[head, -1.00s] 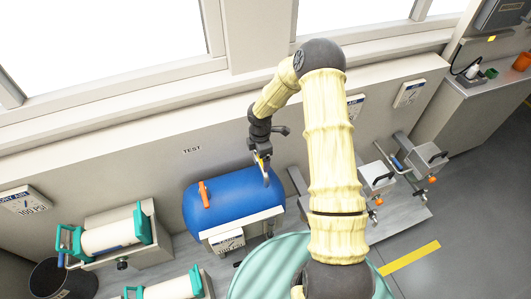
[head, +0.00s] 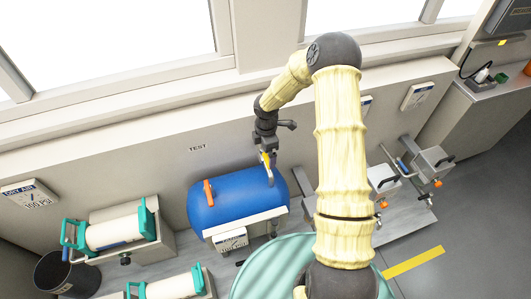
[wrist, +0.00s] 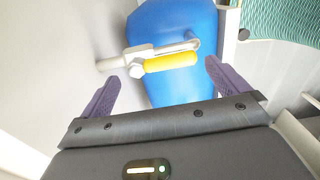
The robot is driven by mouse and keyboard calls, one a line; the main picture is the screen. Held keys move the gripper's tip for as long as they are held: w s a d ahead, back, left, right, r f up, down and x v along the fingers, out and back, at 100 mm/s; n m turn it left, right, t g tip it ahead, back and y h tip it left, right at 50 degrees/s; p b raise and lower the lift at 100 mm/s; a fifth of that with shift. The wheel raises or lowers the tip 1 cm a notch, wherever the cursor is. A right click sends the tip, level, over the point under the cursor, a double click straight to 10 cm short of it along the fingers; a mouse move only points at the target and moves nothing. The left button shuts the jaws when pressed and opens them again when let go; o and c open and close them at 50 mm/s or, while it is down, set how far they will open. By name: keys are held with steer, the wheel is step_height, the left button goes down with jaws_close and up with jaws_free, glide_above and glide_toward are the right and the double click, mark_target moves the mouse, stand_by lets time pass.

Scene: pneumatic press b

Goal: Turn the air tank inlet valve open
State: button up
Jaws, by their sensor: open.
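The blue air tank (head: 238,201) lies on its side below the wall. In the wrist view the tank (wrist: 178,88) is behind a metal pipe and valve (wrist: 139,58). The valve's yellow handle (wrist: 171,62) points to the right, roughly along the pipe that runs across the picture. My gripper (wrist: 161,72) is open, its two purple fingers spread apart with the handle lying ahead between their tips. I see no finger touching the handle. In the head view my gripper (head: 266,153) is at the tank's upper right end, and the fingers are too small to make out.
White cylinders with green end brackets (head: 113,233) are at the left, near a dark bin (head: 66,275). A light green ribbed round surface (head: 275,262) lies in front of the tank. The wall is close behind my gripper.

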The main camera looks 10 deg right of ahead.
mark_target(266, 156)
step_height(266, 156, up, 15)
stand_by(0.3)
steer(key=shift+a+f, duration=0.1)
steer(key=shift+s, duration=0.1)
steer(key=s+d+r+m+t, duration=0.1)
steer(key=s+r+m, duration=0.2)
steer(key=s+m, duration=0.6)
steer(key=s+d+r+m+t, duration=0.1)
steer(key=s+r+m, duration=0.3)
steer(key=s+m, duration=0.6)
steer(key=shift+s+r+t+p, duration=0.3)
steer(key=shift+s+p, duration=0.15)
steer(key=shift+s, duration=0.6)
steer(key=shift+s, duration=0.1)
